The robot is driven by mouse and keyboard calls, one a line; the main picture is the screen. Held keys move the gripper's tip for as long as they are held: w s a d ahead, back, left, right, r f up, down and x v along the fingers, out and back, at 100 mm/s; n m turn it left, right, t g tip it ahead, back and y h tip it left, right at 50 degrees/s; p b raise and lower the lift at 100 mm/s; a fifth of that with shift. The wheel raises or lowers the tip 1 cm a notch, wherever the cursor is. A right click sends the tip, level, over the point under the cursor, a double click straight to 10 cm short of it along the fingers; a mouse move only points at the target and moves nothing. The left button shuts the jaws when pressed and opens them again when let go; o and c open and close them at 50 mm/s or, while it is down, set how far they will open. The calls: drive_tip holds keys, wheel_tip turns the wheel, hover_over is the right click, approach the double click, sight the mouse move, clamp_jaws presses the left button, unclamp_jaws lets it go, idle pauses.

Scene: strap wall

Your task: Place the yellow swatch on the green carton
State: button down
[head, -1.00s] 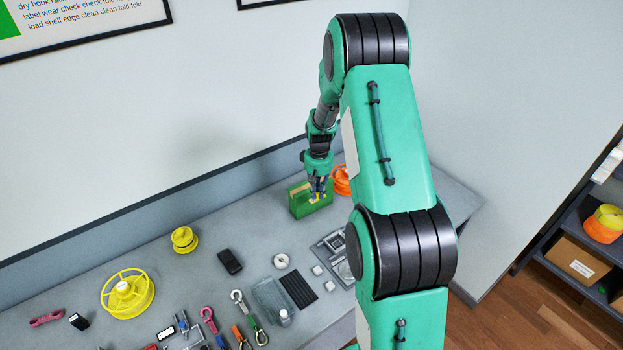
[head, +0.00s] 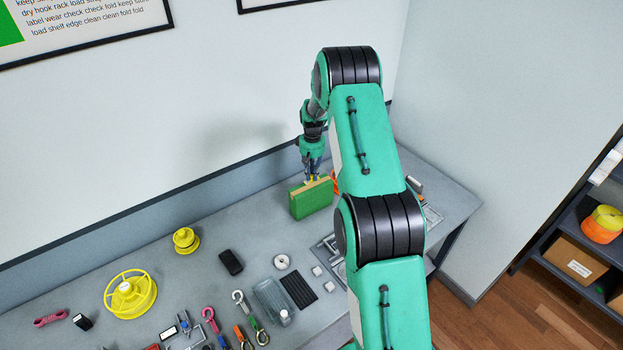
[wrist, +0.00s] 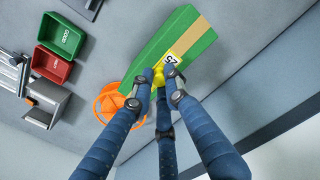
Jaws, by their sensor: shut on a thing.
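The green carton (head: 313,202) stands on the bench near the wall, with a tan stripe along its top. In the wrist view the carton (wrist: 148,60) lies beyond my fingertips. The yellow swatch (wrist: 171,62) carries a dark printed mark and is at my fingertips, over the carton's top near one end. My gripper (wrist: 162,86) is shut on the swatch. In the head view my gripper (head: 314,178) is just above the carton's top. I cannot tell whether the swatch touches the carton.
An orange reel (wrist: 112,103) is close beside the carton, mostly hidden by my arm in the head view. Green (wrist: 62,36) and red (wrist: 51,66) bins stand further off.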

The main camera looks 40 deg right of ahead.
sight(312, 179)
drive_tip(key=shift+w+d, duration=0.2)
drive_tip(key=shift+w, duration=0.2)
drive_tip(key=shift+f, duration=0.15)
drive_tip(key=shift+f+p, duration=0.5)
drive_tip(key=shift+f, duration=1.15)
drive_tip(key=shift+f, duration=0.15)
drive_tip(key=c, duration=1.7)
unclamp_jaws()
wheel_tip(312, 179, up, 12)
drive_tip(key=shift+r+b, duration=0.15)
drive_tip(key=shift+b, duration=0.9)
